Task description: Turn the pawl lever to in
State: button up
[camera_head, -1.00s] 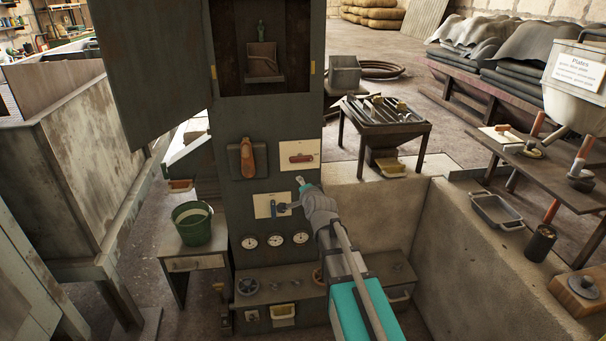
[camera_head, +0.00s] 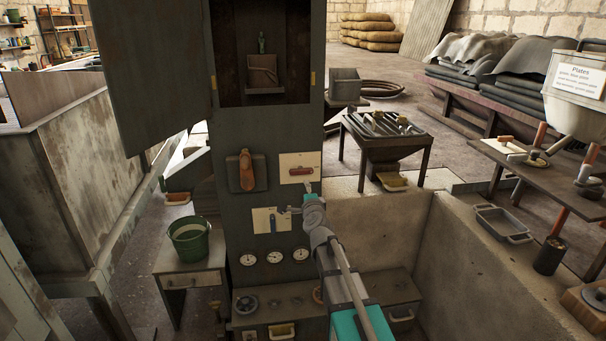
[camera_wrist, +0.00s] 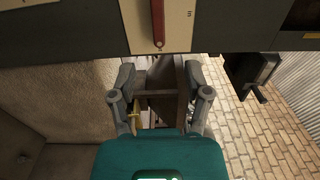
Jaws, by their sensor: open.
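I cannot tell from the labels which is the pawl lever. The red lever (camera_wrist: 158,22) also shows at the top of the wrist view, on its plate with a small unclear mark beside it. My gripper (camera_head: 299,198) is open and empty in front of the panel, near the lower plate's right edge and below the red lever. In the wrist view its fingers (camera_wrist: 159,82) stand apart, short of the red lever.
A brown handle (camera_head: 246,171) sticks out left of the red lever's plate. Several gauges (camera_head: 273,258) sit below, above a ledge with a handwheel (camera_head: 246,304). A cabinet door (camera_head: 150,70) stands open at upper left. A concrete wall (camera_head: 380,230) lies to the right.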

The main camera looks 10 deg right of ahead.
aim_at(301, 173)
jog(key=w, duration=1.3)
jog(key=shift+w, duration=0.25)
grip_shut()
jog(key=shift+d, duration=0.3)
jog(key=shift+a+f, duration=0.1)
jog(key=shift+a, duration=0.05)
